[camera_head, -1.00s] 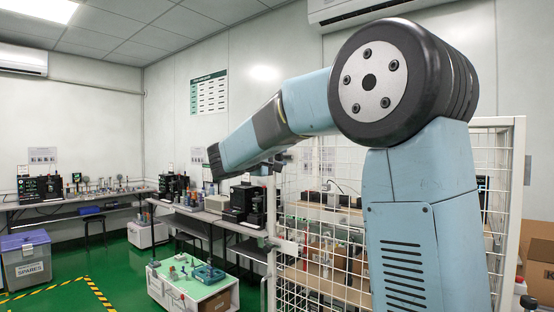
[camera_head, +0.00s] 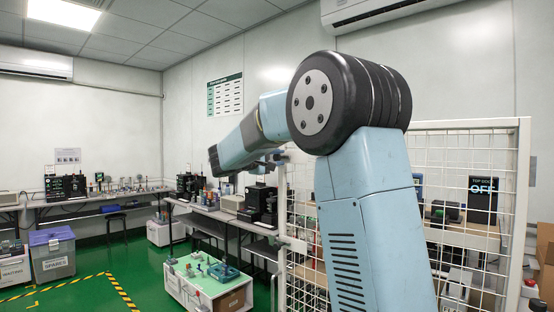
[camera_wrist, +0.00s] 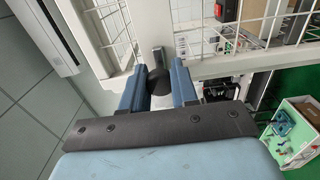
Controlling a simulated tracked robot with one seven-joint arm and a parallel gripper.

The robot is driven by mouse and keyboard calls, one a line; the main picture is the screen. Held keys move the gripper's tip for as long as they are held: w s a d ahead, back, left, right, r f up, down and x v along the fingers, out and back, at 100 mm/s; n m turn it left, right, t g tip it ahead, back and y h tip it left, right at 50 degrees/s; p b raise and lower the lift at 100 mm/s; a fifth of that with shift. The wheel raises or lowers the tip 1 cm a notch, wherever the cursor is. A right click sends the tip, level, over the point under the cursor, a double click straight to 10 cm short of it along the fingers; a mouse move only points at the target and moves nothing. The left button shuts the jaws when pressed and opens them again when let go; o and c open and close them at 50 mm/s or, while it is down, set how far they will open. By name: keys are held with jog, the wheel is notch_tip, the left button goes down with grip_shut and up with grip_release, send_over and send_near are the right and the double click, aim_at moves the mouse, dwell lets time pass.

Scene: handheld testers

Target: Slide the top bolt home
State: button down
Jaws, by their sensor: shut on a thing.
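The top bolt shows in the wrist view as a dark round knob (camera_wrist: 158,82) with a short grey metal part (camera_wrist: 158,55) beyond it, at the white frame of the mesh guard. My gripper (camera_wrist: 157,88) has its two blue fingers on either side of the knob, shut on it. In the head view my gripper is small and mostly hidden behind my arm, near the upper left post of the white mesh guard (camera_head: 470,126). How far the bolt reaches into its keeper cannot be made out.
A white crate (camera_head: 205,290) with a blue-green device (camera_head: 224,272) on top stands on the green floor left of the guard. Benches with testers line the back. A grey spares bin (camera_head: 52,255) stands at left.

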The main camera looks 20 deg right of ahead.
jog(key=c, duration=1.1)
grip_release()
jog(key=shift+w+a+f, duration=0.2)
jog(key=shift+w, duration=0.1)
jog(key=shift+o, duration=1.1)
jog(key=shift+s+d+r, duration=0.1)
jog(key=v, duration=1.4)
jog(key=shift+d, duration=0.1)
jog(key=s+d+f+g+y, duration=0.1)
jog(key=s+d+f+y, duration=0.15)
jog(key=s, duration=0.25)
jog(key=s+d+f+m+g+y, duration=0.1)
jog(key=s+d+f+g+y, duration=0.1)
jog(key=s+d+f, duration=0.3)
jog(key=s+d+f+g+y, duration=0.1)
jog(key=s+f+y, duration=0.1)
jog(key=s, duration=0.4)
jog(key=s+a+f+m+y, duration=0.2)
jog(key=s+f+y, duration=0.2)
jog(key=s, duration=0.5)
jog(key=s+a+f+m+t+y, duration=0.1)
jog(key=s+a+f+m+y, duration=0.1)
jog(key=s+f+y, duration=0.3)
jog(key=s+a+f, duration=0.1)
jog(key=s+f, duration=0.2)
jog(key=s, duration=0.1)
jog(key=shift+s+a+f, duration=0.15)
jog(key=shift+s+f, duration=0.15)
jog(key=shift+f, duration=0.1)
